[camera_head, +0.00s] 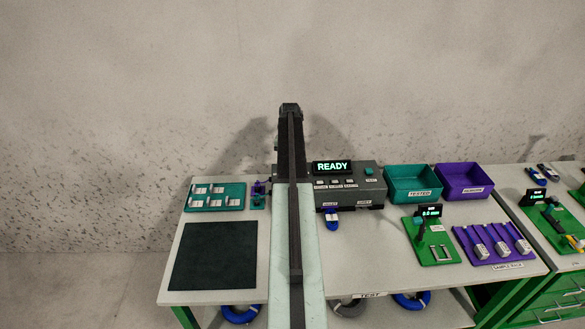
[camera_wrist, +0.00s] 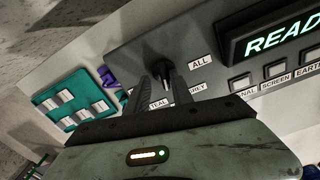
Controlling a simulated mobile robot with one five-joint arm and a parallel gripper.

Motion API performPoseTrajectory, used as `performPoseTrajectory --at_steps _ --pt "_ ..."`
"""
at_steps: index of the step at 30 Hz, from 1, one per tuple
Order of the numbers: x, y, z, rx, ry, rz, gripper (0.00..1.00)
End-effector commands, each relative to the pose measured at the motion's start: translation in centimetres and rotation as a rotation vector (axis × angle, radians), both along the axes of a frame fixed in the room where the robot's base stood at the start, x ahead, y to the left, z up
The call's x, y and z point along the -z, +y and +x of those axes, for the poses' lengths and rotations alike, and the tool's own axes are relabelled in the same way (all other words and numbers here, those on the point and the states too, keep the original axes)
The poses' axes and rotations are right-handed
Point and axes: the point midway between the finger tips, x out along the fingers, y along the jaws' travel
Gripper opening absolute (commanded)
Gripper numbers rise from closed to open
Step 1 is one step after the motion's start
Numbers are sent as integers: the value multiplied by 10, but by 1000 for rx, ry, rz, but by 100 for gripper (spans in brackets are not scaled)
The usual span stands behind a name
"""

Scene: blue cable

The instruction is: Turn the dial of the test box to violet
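The test box (camera_head: 365,190) is a dark grey box at the back of the bench, with a lit display (camera_head: 332,167) reading READY. Its black dial (camera_wrist: 157,70) shows in the wrist view; in the head view my arm hides it. Labels ALL, GREY and TEAL are readable around the dial; I cannot see a violet label or tell which one the dial points at. My gripper (camera_wrist: 160,85) is open, with its two dark fingers at the dial, one towards each side. I cannot tell whether they touch it.
A teal tray with white pieces (camera_head: 216,197) and a small violet item (camera_head: 258,188) lie left of the box. A teal bin (camera_head: 412,198) and a violet bin (camera_head: 463,194) stand right. A blue connector (camera_head: 332,219) sits at the box's front. A dark mat (camera_head: 214,256) lies front left.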

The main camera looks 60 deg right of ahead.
Motion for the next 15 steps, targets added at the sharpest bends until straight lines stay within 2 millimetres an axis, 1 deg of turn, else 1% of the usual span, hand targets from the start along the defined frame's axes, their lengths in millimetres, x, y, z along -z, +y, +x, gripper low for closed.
performPoseTrajectory --at_steps 4,15 --pt "0 -1 -3 3 5 -1 33" --pt "0 -1 -3 4 6 0 33"
